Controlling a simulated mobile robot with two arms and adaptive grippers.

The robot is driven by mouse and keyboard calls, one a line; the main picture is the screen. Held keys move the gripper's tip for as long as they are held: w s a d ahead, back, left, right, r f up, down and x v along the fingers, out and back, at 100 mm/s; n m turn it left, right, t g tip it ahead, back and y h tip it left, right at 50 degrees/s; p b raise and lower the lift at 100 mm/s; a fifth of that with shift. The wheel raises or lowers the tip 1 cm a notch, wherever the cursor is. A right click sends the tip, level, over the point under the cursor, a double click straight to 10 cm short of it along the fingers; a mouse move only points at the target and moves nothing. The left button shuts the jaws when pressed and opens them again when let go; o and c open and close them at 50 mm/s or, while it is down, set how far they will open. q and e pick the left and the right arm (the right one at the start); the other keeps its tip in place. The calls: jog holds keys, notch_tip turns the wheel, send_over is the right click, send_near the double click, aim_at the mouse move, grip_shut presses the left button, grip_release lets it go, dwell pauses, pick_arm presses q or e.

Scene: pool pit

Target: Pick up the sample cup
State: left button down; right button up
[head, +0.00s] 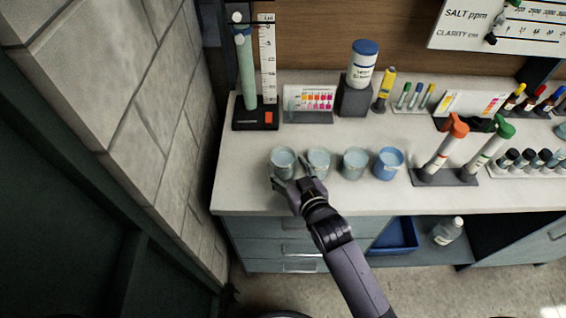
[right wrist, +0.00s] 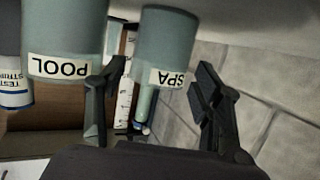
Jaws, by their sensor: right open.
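Several sample cups stand in a row on the counter. The leftmost grey-green cup (head: 283,160) bears the label SPA in the right wrist view (right wrist: 165,45). The cup beside it (head: 319,160) bears the label POOL in the right wrist view (right wrist: 65,35). Another grey-green cup (head: 355,162) and a blue cup (head: 388,163) stand farther right. My right gripper (head: 290,176) is open at the SPA cup, with one finger on each side of it. One finger is between the SPA and POOL cups. I cannot tell whether either finger touches. My left gripper is not in view.
A stand with a tube and ruler (head: 256,117) is behind the cups. Orange-capped (head: 443,150) and green-capped (head: 490,146) testers stand to the right. A stone wall (head: 150,100) is close on the left. The white counter (head: 245,195) is bare along its front edge.

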aim_at(279, 154)
jog(key=p+x, duration=0.1)
jog(key=x, duration=0.3)
jog(key=shift+w, duration=0.1)
jog(key=shift+c, duration=0.5)
jog(key=c, duration=1)
